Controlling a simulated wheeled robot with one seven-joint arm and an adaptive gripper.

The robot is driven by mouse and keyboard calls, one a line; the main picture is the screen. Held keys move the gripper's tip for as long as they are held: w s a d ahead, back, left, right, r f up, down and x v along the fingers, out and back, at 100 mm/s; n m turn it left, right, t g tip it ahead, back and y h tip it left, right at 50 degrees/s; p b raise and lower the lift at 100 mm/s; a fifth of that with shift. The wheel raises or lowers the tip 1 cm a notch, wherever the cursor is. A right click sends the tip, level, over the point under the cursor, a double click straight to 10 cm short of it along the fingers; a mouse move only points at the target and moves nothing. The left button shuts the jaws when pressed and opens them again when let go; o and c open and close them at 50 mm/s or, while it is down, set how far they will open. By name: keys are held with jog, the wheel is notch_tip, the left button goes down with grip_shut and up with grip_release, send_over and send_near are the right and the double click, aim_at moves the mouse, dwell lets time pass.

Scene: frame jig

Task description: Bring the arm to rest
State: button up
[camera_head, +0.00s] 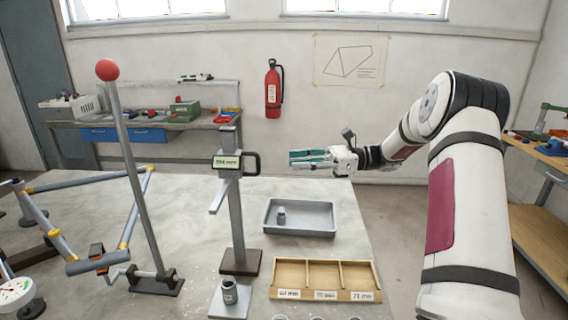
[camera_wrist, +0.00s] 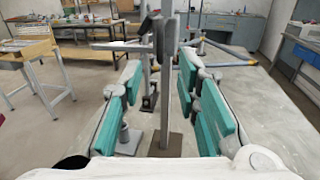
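My gripper (camera_head: 294,158) is held out level above the table (camera_head: 352,228), pointing left in the head view. It hangs in the air above and behind the grey tray and touches nothing there. In the wrist view its two teal-padded fingers (camera_wrist: 158,85) stand wide apart with nothing held between them. A grey upright post shows beyond the gap. My white arm reaches in from the right side of the head view, bent at the elbow.
Below are a grey tray (camera_head: 270,230) holding a small metal part (camera_head: 281,215), a three-compartment wooden box (camera_head: 368,275) and a labelled post (camera_head: 237,235). A red-balled pole (camera_head: 130,160) and tube frame (camera_head: 85,265) stand left. A fire extinguisher (camera_head: 272,90) hangs behind.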

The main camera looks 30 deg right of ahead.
jog(key=shift+s+d, duration=0.2)
jog(key=shift+d, duration=0.25)
jog(key=s+a+r+n+g+h, duration=0.2)
jog(key=s+a+n+g+h, duration=0.25)
jog(key=a, duration=0.45)
jog(key=s+a+r+n+g+h, duration=0.1)
jog(key=s+a+n+h, duration=0.35)
jog(key=s+a, duration=0.35)
jog(key=s+n+t+h, duration=0.5)
jog(key=s+n+h, duration=0.3)
jog(key=s, duration=1.1)
jog(key=shift+d+f+n, duration=0.15)
jog(key=shift+d+n, duration=0.1)
jog(key=shift+n, duration=2.15)
jog(key=shift+s, duration=0.1)
